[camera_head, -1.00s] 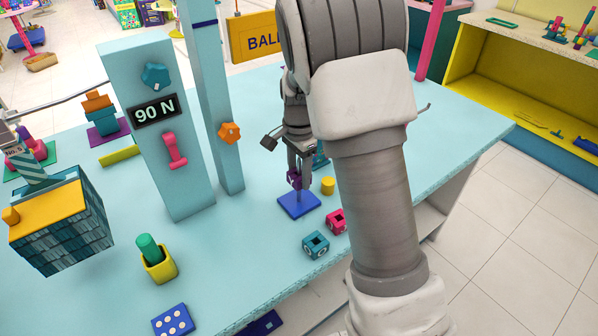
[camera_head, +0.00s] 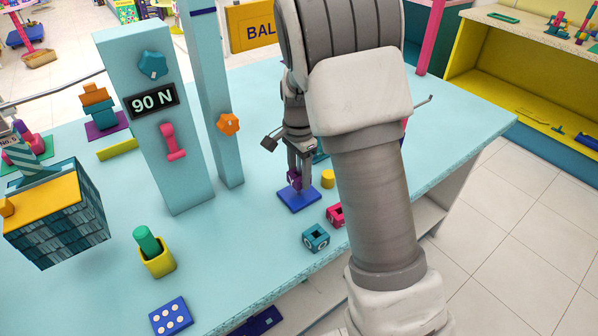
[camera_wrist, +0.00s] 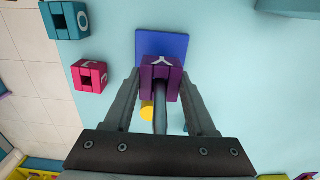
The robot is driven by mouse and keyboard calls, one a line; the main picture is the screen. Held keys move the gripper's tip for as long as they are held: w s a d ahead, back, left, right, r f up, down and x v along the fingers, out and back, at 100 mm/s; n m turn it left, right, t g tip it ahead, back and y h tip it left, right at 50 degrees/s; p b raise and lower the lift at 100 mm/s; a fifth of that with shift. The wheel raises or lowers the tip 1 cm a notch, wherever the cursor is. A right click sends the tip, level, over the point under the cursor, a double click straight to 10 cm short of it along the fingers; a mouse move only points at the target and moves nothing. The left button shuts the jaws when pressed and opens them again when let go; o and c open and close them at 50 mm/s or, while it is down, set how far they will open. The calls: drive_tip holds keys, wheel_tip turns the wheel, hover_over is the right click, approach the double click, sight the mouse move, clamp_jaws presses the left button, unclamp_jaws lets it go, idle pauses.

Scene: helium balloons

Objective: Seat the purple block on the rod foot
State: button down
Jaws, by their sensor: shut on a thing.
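The purple block (camera_head: 294,180) is held between the fingers of my gripper (camera_head: 299,165), over the blue rod foot (camera_head: 299,201). In the wrist view the purple block (camera_wrist: 161,80) shows a white letter and sits between the fingertips of my gripper (camera_wrist: 161,88). A grey rod (camera_wrist: 160,116) runs from the block toward the camera. The blue foot (camera_wrist: 163,44) shows beyond the block. The block looks to be around the rod, low over the foot. I cannot tell whether it touches the foot.
A teal lettered block (camera_head: 316,238) and a pink one (camera_head: 335,214) lie in front, right of the foot. A yellow cylinder (camera_head: 328,179) stands close behind it. A force-display post (camera_head: 165,150) and a thinner post (camera_head: 215,120) stand left. Table between is clear.

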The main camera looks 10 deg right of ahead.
drive_tip(key=shift+f, duration=0.15)
drive_tip(key=shift+c, duration=0.7)
unclamp_jaws()
wheel_tip(320, 180, up, 16)
drive_tip(key=shift+r+p, duration=0.25)
drive_tip(key=shift+p, duration=0.55)
drive_tip(key=shift+r, duration=0.45)
